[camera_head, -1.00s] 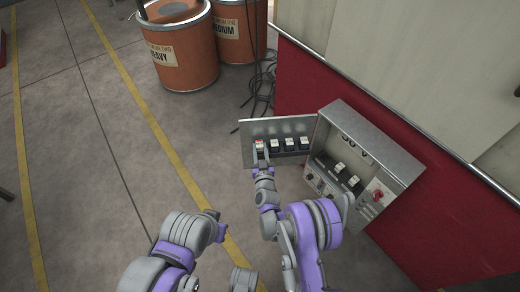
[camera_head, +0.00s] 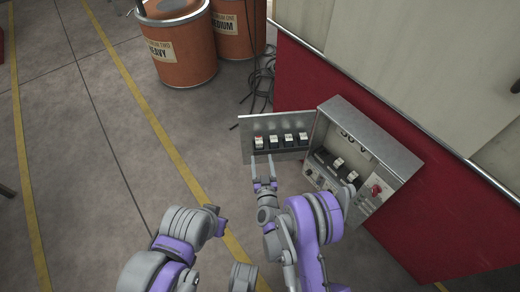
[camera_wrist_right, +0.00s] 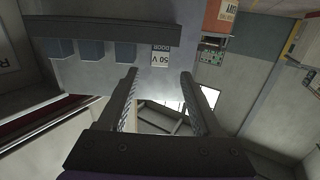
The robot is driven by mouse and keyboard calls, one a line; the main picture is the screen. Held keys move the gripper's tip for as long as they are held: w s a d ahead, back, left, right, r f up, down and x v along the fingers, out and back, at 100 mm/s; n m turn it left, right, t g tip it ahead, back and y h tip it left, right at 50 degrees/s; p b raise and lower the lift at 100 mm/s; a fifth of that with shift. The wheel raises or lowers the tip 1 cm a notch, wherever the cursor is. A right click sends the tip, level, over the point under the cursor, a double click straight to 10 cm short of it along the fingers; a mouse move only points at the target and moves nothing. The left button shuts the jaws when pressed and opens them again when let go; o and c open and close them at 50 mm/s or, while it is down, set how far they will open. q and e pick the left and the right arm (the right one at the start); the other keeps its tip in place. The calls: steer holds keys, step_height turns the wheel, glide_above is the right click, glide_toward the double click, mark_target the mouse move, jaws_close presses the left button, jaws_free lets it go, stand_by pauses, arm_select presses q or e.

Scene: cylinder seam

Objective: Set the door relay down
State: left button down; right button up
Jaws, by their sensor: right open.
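Several similar blocks (camera_head: 288,140) stand beside the relay. The grey cabinet (camera_head: 385,140) is open to the right, with more blocks and a red knob (camera_head: 376,189). Orange drums (camera_head: 180,50) and dark cables (camera_head: 262,85) lie beyond. The floor at left is clear.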

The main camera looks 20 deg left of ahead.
steer(key=b+v, duration=0.4)
steer(key=shift+w+r, duration=0.1)
steer(key=s+d+r+g+h, duration=0.25)
steer(key=d+r+g, duration=0.35)
steer(key=d+r, duration=0.65)
steer(key=s+d+m+g+h, duration=0.2)
steer(key=s+d+g, duration=0.1)
steer(key=s+d, duration=0.6)
steer(key=s+d+f+m+g+h, duration=0.1)
steer(key=s+d+m+g+h, duration=0.1)
steer(key=s+d, duration=0.7)
steer(key=s, duration=0.5)
steer(key=shift+f+g, duration=0.2)
steer(key=shift+g, duration=0.2)
